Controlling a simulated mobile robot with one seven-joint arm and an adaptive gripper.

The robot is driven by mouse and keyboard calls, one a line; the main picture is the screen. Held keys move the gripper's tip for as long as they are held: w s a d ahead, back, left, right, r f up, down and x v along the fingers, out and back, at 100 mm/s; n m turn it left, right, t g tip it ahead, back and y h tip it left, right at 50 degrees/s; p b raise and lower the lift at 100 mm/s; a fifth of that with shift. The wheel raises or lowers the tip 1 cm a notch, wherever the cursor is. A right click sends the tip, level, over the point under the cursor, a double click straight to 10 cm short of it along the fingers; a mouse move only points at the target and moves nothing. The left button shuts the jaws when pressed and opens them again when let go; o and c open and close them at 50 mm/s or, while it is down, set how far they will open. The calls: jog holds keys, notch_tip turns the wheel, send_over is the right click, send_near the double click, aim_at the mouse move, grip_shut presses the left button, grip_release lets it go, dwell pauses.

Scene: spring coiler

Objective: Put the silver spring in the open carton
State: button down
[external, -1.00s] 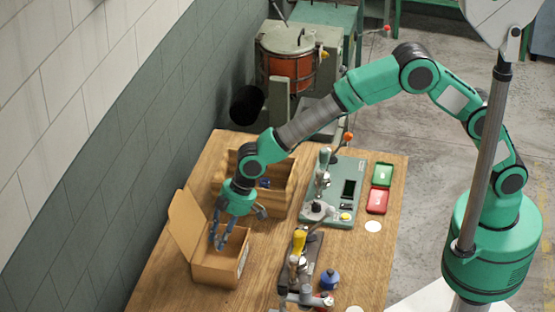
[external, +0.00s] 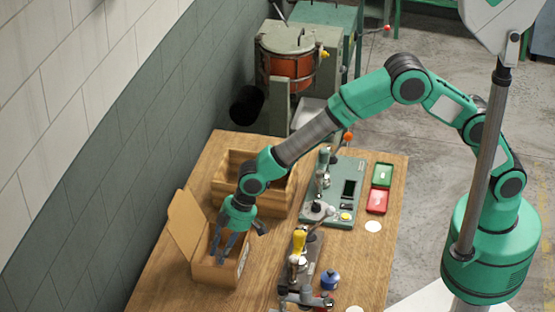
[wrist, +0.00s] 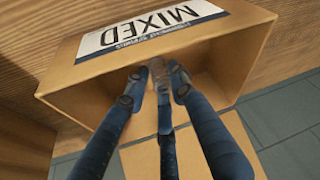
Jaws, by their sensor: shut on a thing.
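The open cardboard carton (external: 213,273) stands on the wooden table with its flap raised. In the wrist view, the carton (wrist: 225,50) has a white label reading MIXED. My gripper (external: 223,254) points down into the carton's opening, its fingertips partly hidden by the front wall. In the wrist view, my gripper (wrist: 158,82) has its fingers shut on a small greyish thing, seemingly the silver spring (wrist: 157,68), at the carton's mouth. The fingers cover most of it, and it cannot be made out in the external view.
A wooden bin (external: 279,191) stands just behind the carton. A green testing device (external: 345,205), a lever tool with a yellow part (external: 299,243), a blue pot (external: 329,280), and green (external: 382,174) and red (external: 377,201) trays are to the right. The wall is at left.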

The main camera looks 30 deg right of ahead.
jog(key=shift+f, duration=0.2)
jog(key=c, duration=1.4)
grip_release()
jog(key=shift+c, duration=0.2)
jog(key=w+p+v, duration=0.1)
jog(key=p+v, duration=0.1)
jog(key=v, duration=1)
jog(key=shift+s, duration=0.45)
jog(key=shift+r, duration=0.1)
